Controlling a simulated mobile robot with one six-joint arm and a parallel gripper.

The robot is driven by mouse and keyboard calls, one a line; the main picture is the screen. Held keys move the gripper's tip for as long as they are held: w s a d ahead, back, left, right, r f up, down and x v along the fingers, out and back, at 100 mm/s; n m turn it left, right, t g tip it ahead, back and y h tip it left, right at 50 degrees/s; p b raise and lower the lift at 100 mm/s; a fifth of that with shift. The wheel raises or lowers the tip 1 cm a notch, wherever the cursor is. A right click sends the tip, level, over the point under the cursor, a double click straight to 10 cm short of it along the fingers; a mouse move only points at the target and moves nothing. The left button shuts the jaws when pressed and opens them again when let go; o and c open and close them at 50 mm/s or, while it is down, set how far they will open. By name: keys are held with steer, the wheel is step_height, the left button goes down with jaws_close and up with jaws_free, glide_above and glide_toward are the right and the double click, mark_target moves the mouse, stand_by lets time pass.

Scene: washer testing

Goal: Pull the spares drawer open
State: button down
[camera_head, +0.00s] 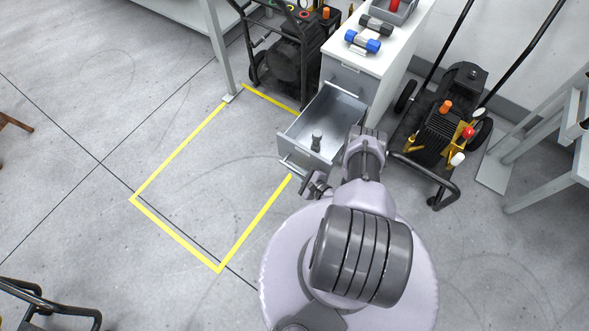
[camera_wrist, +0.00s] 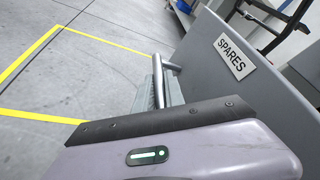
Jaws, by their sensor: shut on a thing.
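The spares drawer (camera_head: 330,107) stands pulled out of the white cabinet (camera_head: 385,68), with its inside showing from above in the head view. A small grey metal part (camera_head: 317,141) stands in it. My gripper (camera_head: 309,180) is at the drawer's front, low beside the bar handle (camera_head: 291,166). In the wrist view the drawer front with its SPARES label (camera_wrist: 235,56) is at the right, and the handle bar (camera_wrist: 158,78) runs into my gripper (camera_wrist: 165,92). My gripper is shut on the handle; the exact contact is partly hidden.
Blue-ended (camera_head: 362,41) and dark (camera_head: 376,25) cylindrical parts lie on the cabinet top beside a grey bin (camera_head: 395,10). A wheeled pressure washer (camera_head: 440,132) stands close at the right, another (camera_head: 295,50) at the left. The yellow-marked floor area (camera_head: 205,180) is clear.

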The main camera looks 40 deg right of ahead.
steer(key=c, duration=1.4)
jaws_free()
steer(key=p+v, duration=0.4)
steer(key=v, duration=1.3)
steer(key=shift+p, duration=0.35)
steer(key=shift+s+d+r, duration=0.15)
